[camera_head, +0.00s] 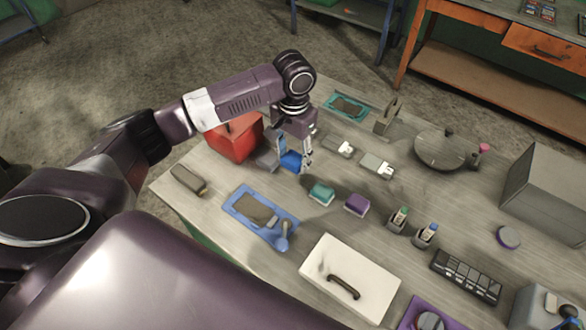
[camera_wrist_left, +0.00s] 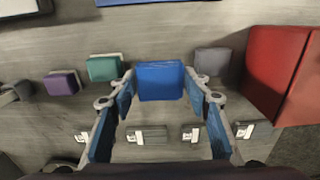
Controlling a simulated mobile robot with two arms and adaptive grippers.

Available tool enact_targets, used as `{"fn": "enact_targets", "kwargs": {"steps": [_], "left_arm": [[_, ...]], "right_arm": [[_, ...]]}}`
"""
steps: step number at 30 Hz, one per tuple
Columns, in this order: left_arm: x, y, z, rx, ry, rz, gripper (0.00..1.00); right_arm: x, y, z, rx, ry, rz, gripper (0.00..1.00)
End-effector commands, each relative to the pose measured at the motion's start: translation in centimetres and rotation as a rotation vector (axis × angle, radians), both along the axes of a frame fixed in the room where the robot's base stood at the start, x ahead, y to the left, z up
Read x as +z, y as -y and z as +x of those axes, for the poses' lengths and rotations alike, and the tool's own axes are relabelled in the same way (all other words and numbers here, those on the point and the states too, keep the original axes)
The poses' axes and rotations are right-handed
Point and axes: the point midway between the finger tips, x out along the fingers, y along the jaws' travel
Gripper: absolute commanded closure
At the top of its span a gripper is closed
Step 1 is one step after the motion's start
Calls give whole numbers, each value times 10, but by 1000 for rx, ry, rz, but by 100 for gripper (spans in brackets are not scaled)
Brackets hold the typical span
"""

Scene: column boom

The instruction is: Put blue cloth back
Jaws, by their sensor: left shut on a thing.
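The blue cloth (camera_head: 291,161) is a small folded block near the left part of the workbench. My left gripper (camera_head: 294,166) points down over the bench and is shut on it, one finger on each side. In the left wrist view the blue cloth (camera_wrist_left: 160,80) sits between the fingertips of my left gripper (camera_wrist_left: 160,84) and looks larger than the similar blocks. A gap below it is hard to judge. My right gripper is not in view.
A green block (camera_head: 321,194) and a purple block (camera_head: 357,204) stand to the right, a grey block (camera_wrist_left: 212,61) on the other side. A red box (camera_head: 235,142) is close by. Small labelled pieces (camera_head: 377,165) lie behind. A white lidded box (camera_head: 350,277) stands nearer.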

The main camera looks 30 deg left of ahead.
Motion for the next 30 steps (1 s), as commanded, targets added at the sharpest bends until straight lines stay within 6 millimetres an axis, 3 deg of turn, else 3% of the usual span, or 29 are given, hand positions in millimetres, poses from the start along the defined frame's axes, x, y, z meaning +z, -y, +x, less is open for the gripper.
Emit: {"fn": "enact_targets", "kwargs": {"steps": [15,28,29,30], "left_arm": [[-62,0,0,-1,-1,1,75],[-70,1,0,-2,1,0,75],[-69,1,0,-2,1,0,53],[-69,0,0,-2,1,0,48]], "right_arm": [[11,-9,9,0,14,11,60],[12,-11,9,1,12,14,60],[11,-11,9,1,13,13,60],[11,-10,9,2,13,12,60]]}}
